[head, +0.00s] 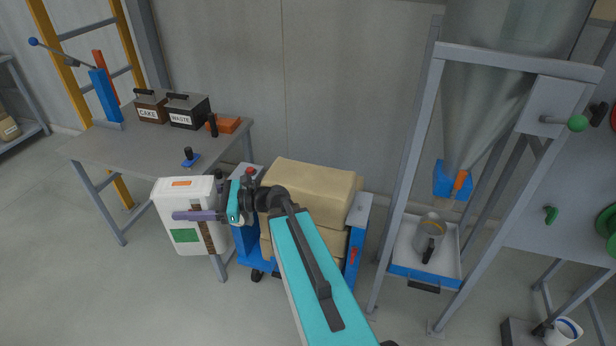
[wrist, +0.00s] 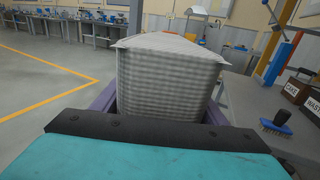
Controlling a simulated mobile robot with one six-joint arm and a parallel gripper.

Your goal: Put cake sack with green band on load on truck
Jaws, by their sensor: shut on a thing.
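My gripper (head: 182,215) has purple fingers and is shut on a white sack (head: 168,200). The sack hangs upright in front of the table's right end, left of the truck. It has a green patch low on its face, a brown strip at the right and an orange mark on top. In the wrist view the sack (wrist: 170,85) fills the space between the fingers. The blue truck (head: 355,255) carries a load of stacked beige sacks (head: 312,180). My arm hides part of the load and truck.
Right of the truck stands a silo frame (head: 405,170) with a blue-edged tray (head: 410,272). The floor at left is clear.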

